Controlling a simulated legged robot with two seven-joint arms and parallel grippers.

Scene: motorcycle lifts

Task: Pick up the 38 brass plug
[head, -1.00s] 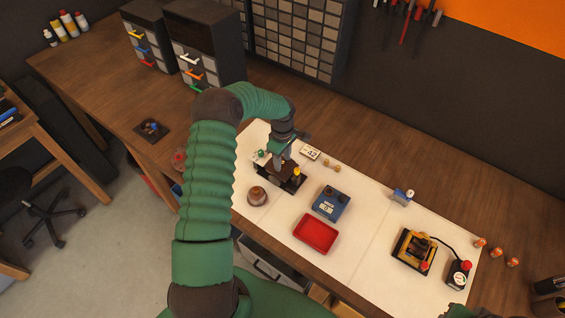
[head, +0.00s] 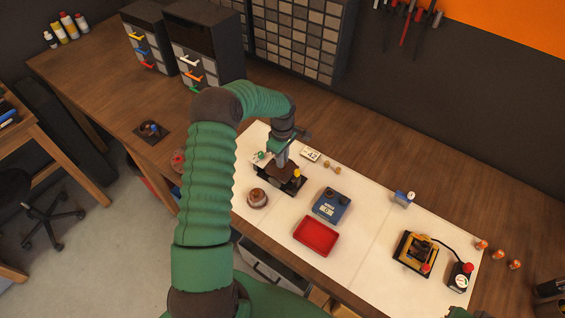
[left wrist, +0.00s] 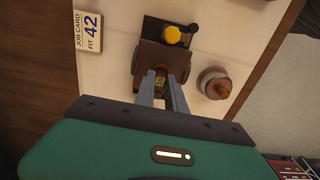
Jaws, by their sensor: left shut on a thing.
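My left gripper (head: 281,160) points down over a dark brown block fixture (head: 268,179) on the white sheet. In the left wrist view the gripper (left wrist: 161,88) is shut on a small brass plug (left wrist: 161,78) at the brown block (left wrist: 150,58). A marking on the plug is too small to read, so I cannot tell whether it is the 38. Two more small brass pieces (head: 331,166) lie beside the job card (head: 310,155). In the left wrist view the card (left wrist: 89,32) reads "FIT 42".
A yellow knob (left wrist: 172,35) stands on the fixture's far side in the wrist view. A round brown-topped part (head: 257,197), a blue box (head: 330,203) and a red tray (head: 316,236) stand nearby. A yellow-black device (head: 416,252) is at the right.

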